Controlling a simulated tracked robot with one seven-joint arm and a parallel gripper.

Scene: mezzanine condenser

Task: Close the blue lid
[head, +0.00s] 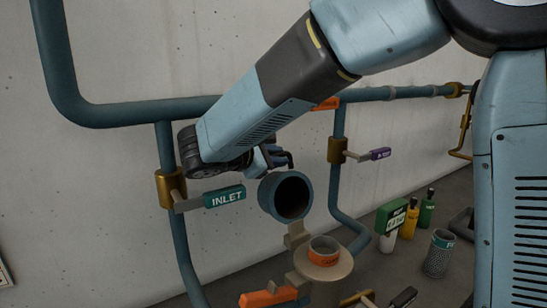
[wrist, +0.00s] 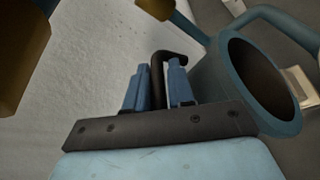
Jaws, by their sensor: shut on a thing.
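The blue lid (head: 268,199) is a short teal-blue cup with a dark hollow inside. It stands tipped up on a tan bracket in the head view, its opening facing the camera. It also shows at the right of the wrist view (wrist: 212,84). A dark bent handle (wrist: 160,58) beside the lid runs between the fingers of my gripper (wrist: 157,82). My gripper (head: 272,160) is shut on this handle, just behind and above the lid in the head view. Below stands a tan round flange (head: 340,269) with an orange-banded opening (head: 323,250).
A teal INLET handle (head: 224,196) on a brass valve (head: 170,187) is close left of the lid. An orange handle (head: 268,298) is low in front.

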